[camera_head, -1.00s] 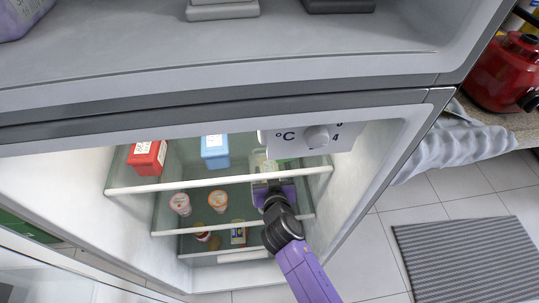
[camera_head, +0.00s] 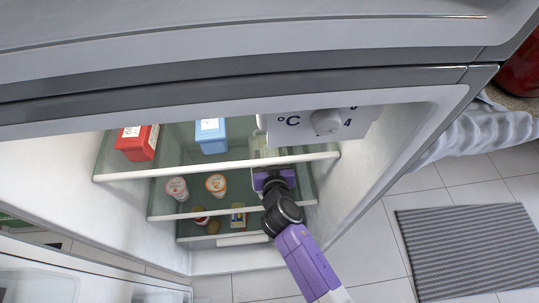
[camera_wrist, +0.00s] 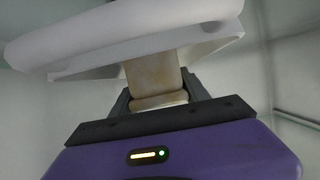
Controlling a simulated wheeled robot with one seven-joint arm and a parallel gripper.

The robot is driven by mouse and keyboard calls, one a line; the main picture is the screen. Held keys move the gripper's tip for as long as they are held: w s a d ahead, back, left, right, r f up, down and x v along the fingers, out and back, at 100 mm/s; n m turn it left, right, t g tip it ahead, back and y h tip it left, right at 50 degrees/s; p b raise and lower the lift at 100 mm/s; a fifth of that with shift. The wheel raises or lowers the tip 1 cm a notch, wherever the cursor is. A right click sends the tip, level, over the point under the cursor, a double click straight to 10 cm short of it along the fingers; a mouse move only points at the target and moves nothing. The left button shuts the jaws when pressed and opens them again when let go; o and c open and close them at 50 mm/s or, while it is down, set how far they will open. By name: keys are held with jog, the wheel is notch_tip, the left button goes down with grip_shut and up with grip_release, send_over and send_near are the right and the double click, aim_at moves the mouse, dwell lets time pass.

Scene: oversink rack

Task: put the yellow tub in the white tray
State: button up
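My gripper (camera_head: 270,177) is inside the open fridge, at the right end of the middle shelf, below the front edge of the upper shelf. In the wrist view my gripper (camera_wrist: 158,104) has its two dark fingers on either side of a dull pale-yellow tub (camera_wrist: 153,76), and they look closed on it. A white, rounded-edged thing, apparently the white tray (camera_wrist: 120,35), lies just beyond the tub. It overlaps the tub's far end in the picture. I cannot tell whether they touch. In the head view the tub and fingers are mostly hidden behind my gripper.
The upper shelf (camera_head: 225,164) holds a red box (camera_head: 137,143) and a blue box (camera_head: 211,136). Two lidded cups (camera_head: 215,185) stand left of my gripper. A temperature dial (camera_head: 327,121) is above right. The fridge's right wall is close beside my gripper.

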jog(key=o, duration=0.3)
jog(key=shift+o, duration=0.2)
jog(key=shift+r+p, duration=0.25)
jog(key=shift+p, duration=0.05)
jog(key=p+v, duration=0.1)
jog(key=v, duration=1)
jog(key=shift+s+f, duration=0.15)
jog(key=shift+s+r, duration=0.2)
jog(key=shift+s, duration=0.15)
